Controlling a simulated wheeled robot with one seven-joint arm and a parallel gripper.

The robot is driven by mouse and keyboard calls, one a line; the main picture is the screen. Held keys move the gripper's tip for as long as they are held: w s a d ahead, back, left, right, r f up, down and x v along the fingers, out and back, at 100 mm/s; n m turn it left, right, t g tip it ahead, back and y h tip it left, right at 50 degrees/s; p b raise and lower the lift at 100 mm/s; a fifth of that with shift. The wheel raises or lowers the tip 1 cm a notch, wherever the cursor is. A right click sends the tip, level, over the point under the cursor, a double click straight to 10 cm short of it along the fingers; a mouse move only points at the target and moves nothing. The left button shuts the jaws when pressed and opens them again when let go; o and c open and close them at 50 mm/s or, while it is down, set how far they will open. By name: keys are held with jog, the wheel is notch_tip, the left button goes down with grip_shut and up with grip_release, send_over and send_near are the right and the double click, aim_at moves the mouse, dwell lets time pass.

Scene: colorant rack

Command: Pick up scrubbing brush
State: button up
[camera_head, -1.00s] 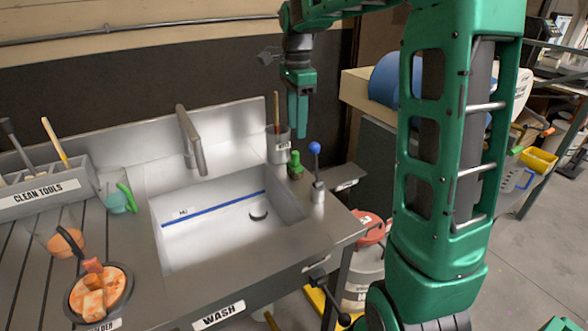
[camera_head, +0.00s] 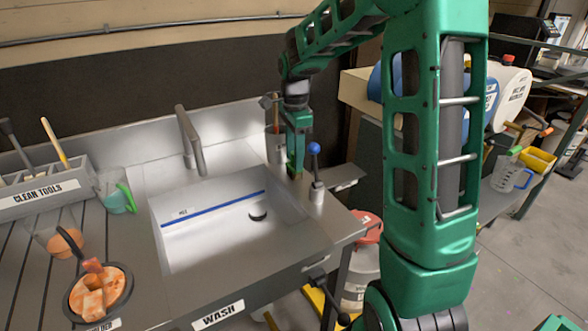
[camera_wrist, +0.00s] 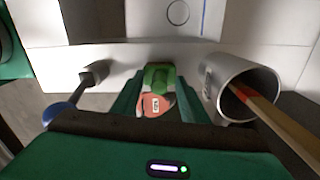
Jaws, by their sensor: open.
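A small green knobbed object (camera_wrist: 159,76), which looks like the scrubbing brush, stands on the counter to the right of the sink. In the wrist view it sits between the two fingers of my gripper (camera_wrist: 157,92), with a reddish, labelled patch just below it. I cannot tell whether that patch belongs to it. My gripper (camera_head: 295,162) is open and pointed down over the object. In the head view the fingers hide most of the object. Contact cannot be made out.
A metal cup (camera_wrist: 240,88) holding a wooden-handled tool stands close on one side. A blue-knobbed tool (camera_head: 314,150) in a small holder stands close on the other. The sink (camera_head: 220,235) and its faucet (camera_head: 190,140) are to the left. A clean-tools rack (camera_head: 45,190) is farther left.

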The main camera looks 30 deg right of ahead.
grip_shut()
notch_tip(320, 180, up, 4)
jog(key=shift+r, duration=0.25)
jog(key=s+a+r, duration=0.3)
jog(key=a+r, duration=0.3)
jog(key=a, duration=0.5)
jog(key=shift+a+r, duration=0.15)
jog(key=shift+r, duration=0.1)
